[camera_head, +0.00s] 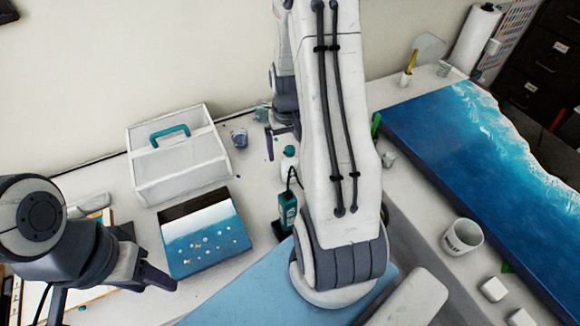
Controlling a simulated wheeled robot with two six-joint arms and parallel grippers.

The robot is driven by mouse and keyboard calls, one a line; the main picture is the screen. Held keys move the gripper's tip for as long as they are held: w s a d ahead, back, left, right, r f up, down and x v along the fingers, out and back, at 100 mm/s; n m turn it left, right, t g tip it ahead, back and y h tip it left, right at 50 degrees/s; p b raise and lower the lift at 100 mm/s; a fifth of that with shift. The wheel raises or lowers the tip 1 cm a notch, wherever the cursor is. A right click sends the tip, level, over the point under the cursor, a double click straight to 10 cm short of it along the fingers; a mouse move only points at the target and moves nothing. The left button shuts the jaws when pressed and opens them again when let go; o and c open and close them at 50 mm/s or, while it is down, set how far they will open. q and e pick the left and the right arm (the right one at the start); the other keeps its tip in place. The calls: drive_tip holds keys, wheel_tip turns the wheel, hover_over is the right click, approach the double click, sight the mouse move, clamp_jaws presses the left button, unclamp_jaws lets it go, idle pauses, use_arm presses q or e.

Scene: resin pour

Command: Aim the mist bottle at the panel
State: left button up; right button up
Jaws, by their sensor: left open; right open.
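A small painted panel (205,245), dark, white and blue with pale specks, lies on the table left of centre. Which of these is the mist bottle I cannot tell for certain. My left gripper (150,274) is open and empty at the panel's lower left, apart from the bottle. My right gripper (274,133) is open near the back of the table, mostly hidden behind its own arm, beyond the white-topped bottle.
A white box with a teal handle (178,165) stands behind the panel. Small cups (240,138) are beside it. A large blue ocean slab (460,165) fills the right side, with a white mug (462,237) at its near edge. A light blue mat (240,300) lies in front.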

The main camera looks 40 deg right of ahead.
sight(290, 162)
drive_tip(key=f+p, duration=0.1)
drive_tip(key=f, duration=0.1)
drive_tip(key=s+f+p, duration=0.1)
drive_tip(key=f, duration=0.1)
drive_tip(key=shift+f, duration=0.65)
drive_tip(key=shift+d, duration=0.1)
clamp_jaws()
